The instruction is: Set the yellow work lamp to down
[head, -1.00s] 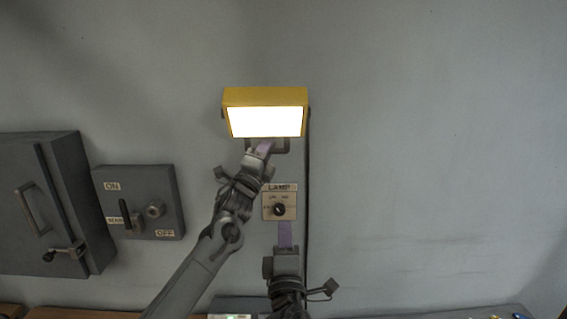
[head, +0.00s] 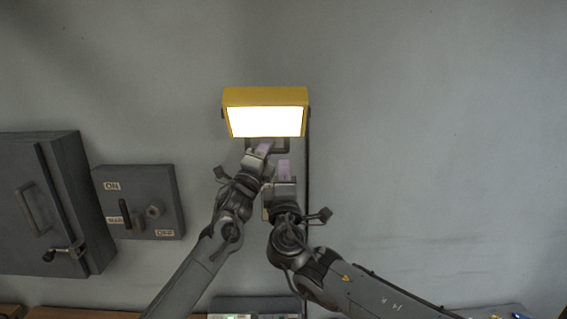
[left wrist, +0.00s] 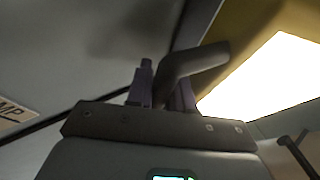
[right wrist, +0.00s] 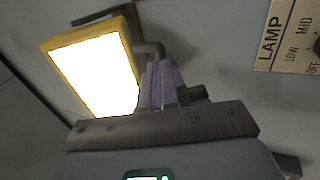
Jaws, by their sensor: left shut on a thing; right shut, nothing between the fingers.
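The yellow work lamp (head: 265,97) is mounted on the wall, its lit white panel facing out toward me. A grey bar handle (left wrist: 200,60) hangs under it, also visible in the head view (head: 286,147). My left gripper (head: 263,149) is shut on this handle; the left wrist view shows the bar between its fingers (left wrist: 163,88). My right gripper (head: 284,167) is shut and empty, just below and right of the left one. In the right wrist view its fingers (right wrist: 163,85) appear close to the handle; I cannot tell whether they touch it.
The LAMP dial plate (right wrist: 290,38), marked LOW, MID and OFF, is mostly hidden behind my right gripper in the head view. A grey switch box (head: 140,200) and a grey cabinet (head: 50,200) are at left. A dark cable (head: 307,200) runs down the wall. The wall at right is clear.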

